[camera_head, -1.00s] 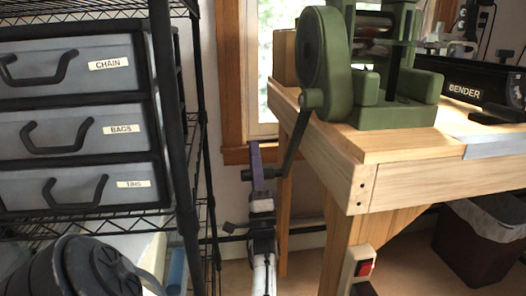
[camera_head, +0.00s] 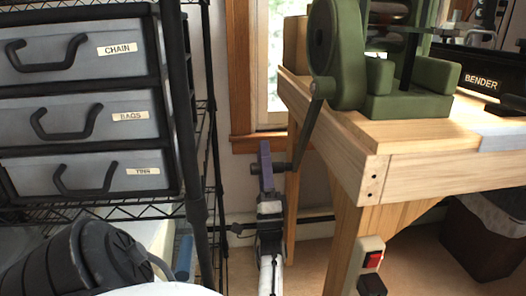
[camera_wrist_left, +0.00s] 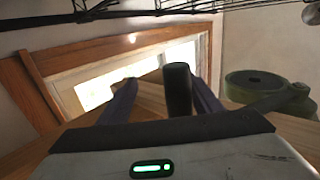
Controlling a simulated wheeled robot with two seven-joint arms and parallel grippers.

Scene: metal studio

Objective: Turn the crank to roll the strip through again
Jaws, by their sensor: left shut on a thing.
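The green rolling mill (camera_head: 338,60) stands on the wooden bench at the upper right. Its dark crank arm (camera_head: 309,135) hangs down and slightly left past the bench's edge, ending in a short black handle (camera_head: 281,168). My left gripper (camera_head: 267,168), with purple fingers, is at that handle, low beside the bench. In the left wrist view the handle (camera_wrist_left: 177,88) stands upright between the two fingers, and the gripper is shut on it. The mill's round green wheel (camera_wrist_left: 252,84) shows at the right there. I cannot make out the strip. My right gripper is not in view.
A wire shelf with labelled drawers (camera_head: 82,115) fills the left, close to my left arm. The wooden bench (camera_head: 340,165) bounds the right, with a red switch (camera_head: 373,260) on its leg. A bender (camera_head: 480,75) stands behind the mill's right side. A bin (camera_head: 485,240) is under the bench.

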